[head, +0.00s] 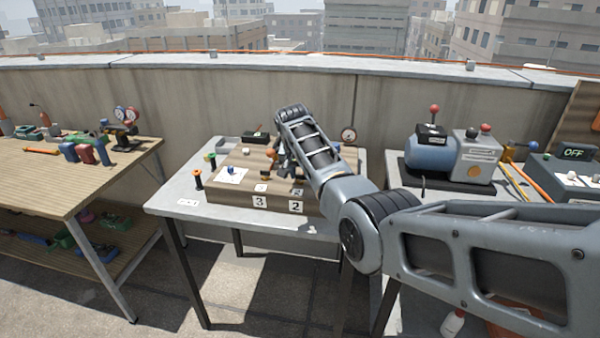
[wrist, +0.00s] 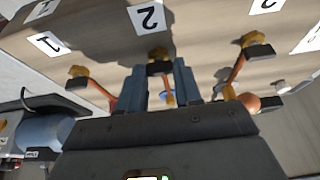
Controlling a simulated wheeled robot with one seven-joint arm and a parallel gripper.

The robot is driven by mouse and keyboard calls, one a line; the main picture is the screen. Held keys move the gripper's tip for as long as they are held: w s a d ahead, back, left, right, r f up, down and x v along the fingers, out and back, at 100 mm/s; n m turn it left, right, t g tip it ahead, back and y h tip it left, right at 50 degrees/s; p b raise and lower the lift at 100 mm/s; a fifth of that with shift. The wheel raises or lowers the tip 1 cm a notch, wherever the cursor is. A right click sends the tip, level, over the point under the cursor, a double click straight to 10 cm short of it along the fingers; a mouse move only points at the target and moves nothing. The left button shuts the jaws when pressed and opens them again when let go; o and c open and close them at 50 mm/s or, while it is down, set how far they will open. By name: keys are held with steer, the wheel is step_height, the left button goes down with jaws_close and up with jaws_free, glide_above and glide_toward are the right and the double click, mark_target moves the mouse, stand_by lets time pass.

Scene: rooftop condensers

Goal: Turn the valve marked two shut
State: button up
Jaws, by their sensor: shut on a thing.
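The valve marked two (wrist: 159,58) has a brass body and an orange lever. In the wrist view it sits below the white 2 label (wrist: 148,18), which also shows on the front of the wooden block (head: 296,206) in the head view. My gripper (wrist: 160,88) has one finger on each side of this valve's lever and is shut on it. The lever runs down from the body between the fingers; its far end is partly hidden by my gripper.
Similar orange-levered valves stand close on both sides, at left (wrist: 78,72) and right (wrist: 248,45) in the wrist view. An orange ball (wrist: 268,103) sits near the right finger. A gauge (head: 348,134) stands behind the block. A blue compressor (head: 430,155) is on the right table.

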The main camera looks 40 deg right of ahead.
steer(key=o, duration=1)
steer(key=shift+o, duration=0.2)
steer(key=v, duration=0.7)
steer(key=shift+r, duration=0.35)
steer(key=shift+a, duration=0.15)
